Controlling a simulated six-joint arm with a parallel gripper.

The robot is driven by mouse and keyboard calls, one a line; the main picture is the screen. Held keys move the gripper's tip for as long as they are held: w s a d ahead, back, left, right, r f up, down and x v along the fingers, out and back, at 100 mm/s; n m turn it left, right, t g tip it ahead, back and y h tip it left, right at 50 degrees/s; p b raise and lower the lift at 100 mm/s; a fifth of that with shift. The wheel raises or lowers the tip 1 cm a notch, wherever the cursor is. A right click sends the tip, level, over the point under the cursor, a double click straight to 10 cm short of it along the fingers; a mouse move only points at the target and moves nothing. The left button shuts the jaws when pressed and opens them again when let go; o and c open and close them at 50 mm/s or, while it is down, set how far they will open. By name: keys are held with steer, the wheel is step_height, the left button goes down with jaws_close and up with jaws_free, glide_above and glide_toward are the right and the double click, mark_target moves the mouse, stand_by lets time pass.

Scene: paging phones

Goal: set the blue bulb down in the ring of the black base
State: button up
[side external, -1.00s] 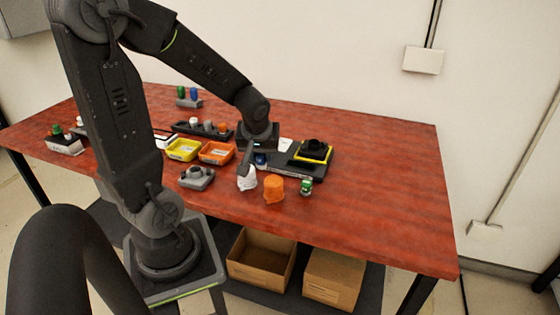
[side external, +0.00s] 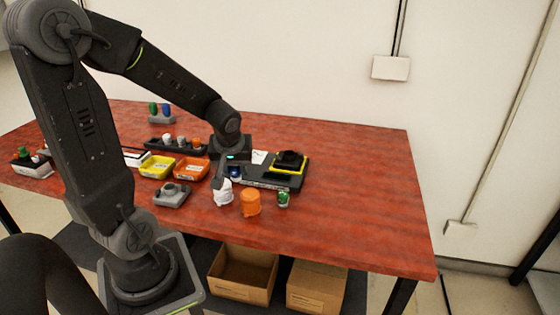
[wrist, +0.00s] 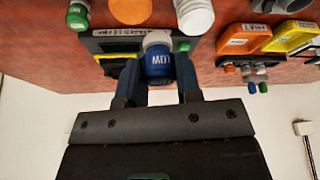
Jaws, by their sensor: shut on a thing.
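The blue bulb (wrist: 158,65) with white lettering is between the two fingers of my gripper (wrist: 160,82) in the wrist view. My gripper is shut on it. A pale round part shows at the bulb's far end; I cannot tell whether it belongs to the bulb or to the ring. The black base (side external: 262,184) is a flat slab, also in the wrist view (wrist: 118,46). In the side view my gripper (side external: 235,163) points down at the base's left end, with the blue bulb (side external: 235,173) low there. Whether the bulb touches the ring is hidden.
A white bulb (side external: 223,194), an orange cylinder (side external: 250,203) and a green-capped piece (side external: 283,199) stand in front of the base. A yellow-and-black block (side external: 290,162) is on its right. Yellow (side external: 157,167) and orange bins (side external: 192,169) are left. The table's right side is clear.

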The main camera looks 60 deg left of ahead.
steer(key=w+a+r, duration=0.1)
steer(key=w+a, duration=0.5)
steer(key=w, duration=0.5)
glide_toward(289, 154)
steer(key=shift+w+a+r, duration=0.1)
steer(key=shift+w+a, duration=0.1)
steer(key=shift+a, duration=0.2)
steer(key=shift+w+a+r, duration=0.1)
steer(key=shift+w+a, duration=0.05)
steer(key=shift+a, duration=0.3)
steer(key=shift+w+a+f, duration=0.1)
steer(key=shift+w+f, duration=0.1)
steer(key=shift+f, duration=1.15)
steer(key=shift+f, duration=0.45)
steer(key=shift+f, duration=0.35)
steer(key=shift+f, duration=0.45)
